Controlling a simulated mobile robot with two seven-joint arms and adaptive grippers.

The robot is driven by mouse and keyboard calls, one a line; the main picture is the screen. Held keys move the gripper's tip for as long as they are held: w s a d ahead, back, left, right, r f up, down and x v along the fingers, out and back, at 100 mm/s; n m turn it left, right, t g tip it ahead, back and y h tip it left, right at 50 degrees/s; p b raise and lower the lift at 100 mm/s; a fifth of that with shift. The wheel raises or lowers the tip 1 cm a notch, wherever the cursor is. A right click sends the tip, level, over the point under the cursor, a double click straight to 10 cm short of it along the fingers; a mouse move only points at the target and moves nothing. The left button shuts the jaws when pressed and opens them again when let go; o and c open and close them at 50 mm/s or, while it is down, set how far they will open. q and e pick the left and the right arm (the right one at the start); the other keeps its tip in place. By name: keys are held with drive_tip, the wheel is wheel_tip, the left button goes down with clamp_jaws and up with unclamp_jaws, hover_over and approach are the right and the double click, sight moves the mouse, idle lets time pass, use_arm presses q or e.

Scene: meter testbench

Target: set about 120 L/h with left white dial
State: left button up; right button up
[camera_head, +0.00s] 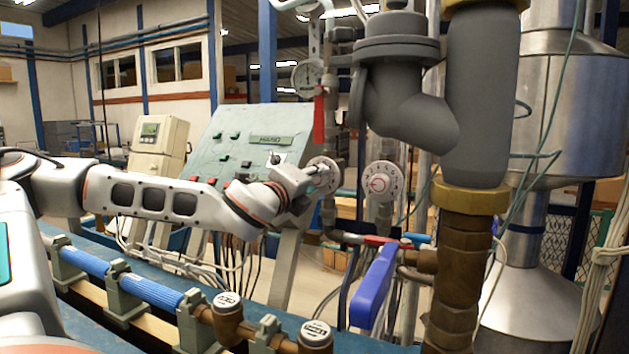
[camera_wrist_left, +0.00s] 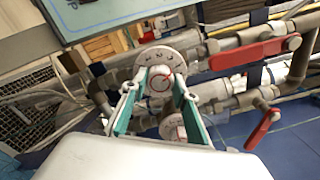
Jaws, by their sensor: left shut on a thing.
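The left white dial (camera_head: 325,177) is a round disc on the pipework, right of the control panel. My left gripper (camera_head: 318,170) is at its front, and the gripper partly hides the dial's face. In the left wrist view the left white dial (camera_wrist_left: 178,62) shows markings and a red mark on its knob (camera_wrist_left: 160,80). My left gripper's teal-lined fingers (camera_wrist_left: 158,95) reach to both sides of that knob and are shut on it. The dial's reading is too small to tell. My right gripper is not in view.
A large grey and brass pipe (camera_head: 480,110) stands right of the dials. A blue lever (camera_head: 374,287) and a red lever (camera_head: 319,118) are near them. The sloped control panel (camera_head: 226,150) is behind my left arm. Water meters (camera_head: 315,335) line the front.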

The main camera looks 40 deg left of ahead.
use_arm(q)
drive_tip(key=o, duration=1.1)
drive_tip(key=shift+s, duration=0.1)
drive_tip(key=v, duration=0.7)
drive_tip(key=shift+s, duration=0.1)
